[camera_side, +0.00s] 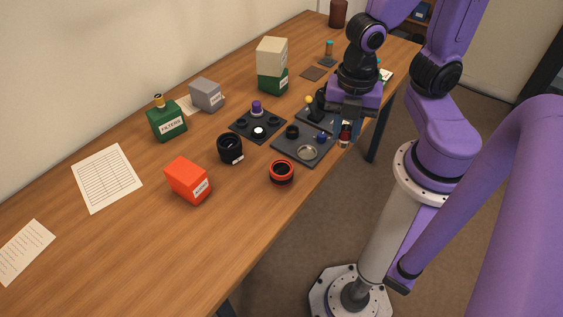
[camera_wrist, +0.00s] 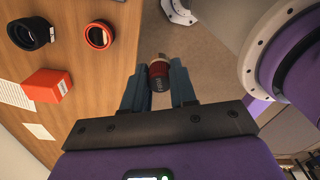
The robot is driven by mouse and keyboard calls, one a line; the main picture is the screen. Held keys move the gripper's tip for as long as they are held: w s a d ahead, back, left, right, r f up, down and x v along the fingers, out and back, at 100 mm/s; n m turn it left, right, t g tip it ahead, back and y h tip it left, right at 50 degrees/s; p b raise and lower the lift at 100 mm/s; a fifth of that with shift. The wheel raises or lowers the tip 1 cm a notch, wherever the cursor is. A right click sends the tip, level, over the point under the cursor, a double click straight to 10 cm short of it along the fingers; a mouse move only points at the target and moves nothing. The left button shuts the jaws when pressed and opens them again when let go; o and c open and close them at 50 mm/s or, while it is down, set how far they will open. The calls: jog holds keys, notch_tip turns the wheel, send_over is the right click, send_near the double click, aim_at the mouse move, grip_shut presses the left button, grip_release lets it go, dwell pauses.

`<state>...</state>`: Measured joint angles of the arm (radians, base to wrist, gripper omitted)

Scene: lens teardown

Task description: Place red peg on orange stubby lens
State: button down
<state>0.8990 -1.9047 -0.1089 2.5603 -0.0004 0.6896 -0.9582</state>
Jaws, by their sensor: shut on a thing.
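The orange stubby lens (camera_side: 281,173) is a short black ring with an orange-red rim, sitting on the wooden table near its front edge. It also shows in the wrist view (camera_wrist: 99,35), left of and beyond my fingers. My gripper (camera_side: 346,132) is at the table's front edge, to the right of the lens and apart from it. In the wrist view my gripper (camera_wrist: 159,84) is shut on the red peg (camera_wrist: 159,71), a short red cylinder with a dark band and a pale end. The fingers partly hide the peg in the side view.
A dark tray (camera_side: 290,155) with a glass ring and small parts lies between lens and gripper. Another dark tray (camera_side: 243,125) is behind. A black lens (camera_side: 230,149) and an orange box (camera_side: 188,181) stand left of the orange lens. The table's near left is clear.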

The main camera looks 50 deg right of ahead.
jog(key=w+a+f, duration=0.1)
jog(key=w+f, duration=0.2)
jog(key=w, duration=0.1)
jog(key=w+a+f, duration=0.1)
jog(key=w+f, duration=0.2)
jog(key=w, duration=0.1)
jog(key=w+a+f, duration=0.1)
jog(key=w+f, duration=0.2)
jog(key=w, duration=0.2)
jog(key=shift+a+f, duration=0.25)
jog(key=shift+a, duration=0.1)
jog(key=shift+w+f, duration=0.1)
jog(key=shift+f, duration=1.6)
jog(key=c, duration=0.9)
grip_release()
jog(key=shift+f, duration=0.15)
